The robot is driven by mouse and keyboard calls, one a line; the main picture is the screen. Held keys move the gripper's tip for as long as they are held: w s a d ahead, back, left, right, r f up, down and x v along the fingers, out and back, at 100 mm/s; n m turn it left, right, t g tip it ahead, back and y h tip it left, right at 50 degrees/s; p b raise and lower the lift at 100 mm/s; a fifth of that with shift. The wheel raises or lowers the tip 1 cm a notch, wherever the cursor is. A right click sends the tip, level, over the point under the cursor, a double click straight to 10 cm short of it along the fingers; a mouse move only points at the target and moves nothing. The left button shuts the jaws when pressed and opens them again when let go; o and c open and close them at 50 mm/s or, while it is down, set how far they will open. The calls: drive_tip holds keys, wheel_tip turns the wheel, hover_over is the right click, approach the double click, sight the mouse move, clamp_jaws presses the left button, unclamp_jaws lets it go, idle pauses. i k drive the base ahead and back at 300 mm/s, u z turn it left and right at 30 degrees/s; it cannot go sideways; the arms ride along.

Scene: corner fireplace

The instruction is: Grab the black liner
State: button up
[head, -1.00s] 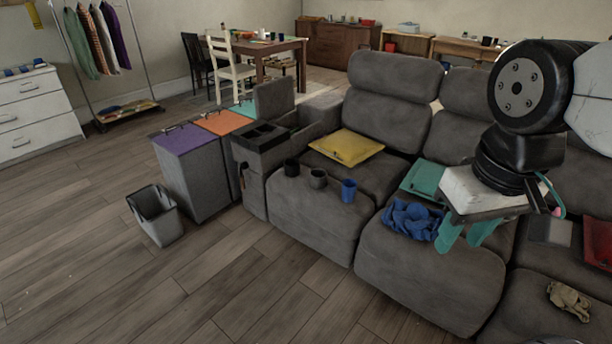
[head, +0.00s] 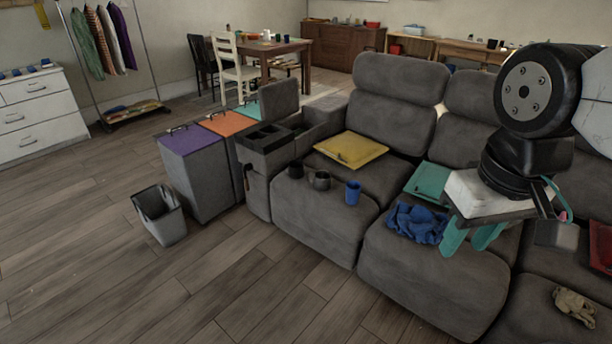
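A small grey bin (head: 170,226) stands upright on the wooden floor at the left. Its inside looks dark, but I cannot tell whether that is a black liner. No separate black liner can be made out. My gripper (head: 471,238) is at the right of the head view, above the sofa seat, far from the bin. Its two teal fingers point down and are apart, with nothing seen between them. A crumpled blue cloth (head: 416,223) shows just left of the fingers.
Three lidded bins, purple (head: 190,140), orange (head: 227,122) and teal, stand beside the grey sofa (head: 320,225). Two dark cups and a blue cup (head: 353,193) stand on the sofa, near a yellow folder (head: 351,149). The floor at the lower left is clear.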

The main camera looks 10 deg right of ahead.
sight(296, 166)
drive_tip(key=u, duration=0.6)
drive_tip(key=i, duration=0.9)
drive_tip(key=u, duration=0.75)
drive_tip(key=i, duration=1.15)
drive_tip(key=z, duration=0.6)
drive_tip(key=i, duration=1.2)
drive_tip(key=z, duration=0.75)
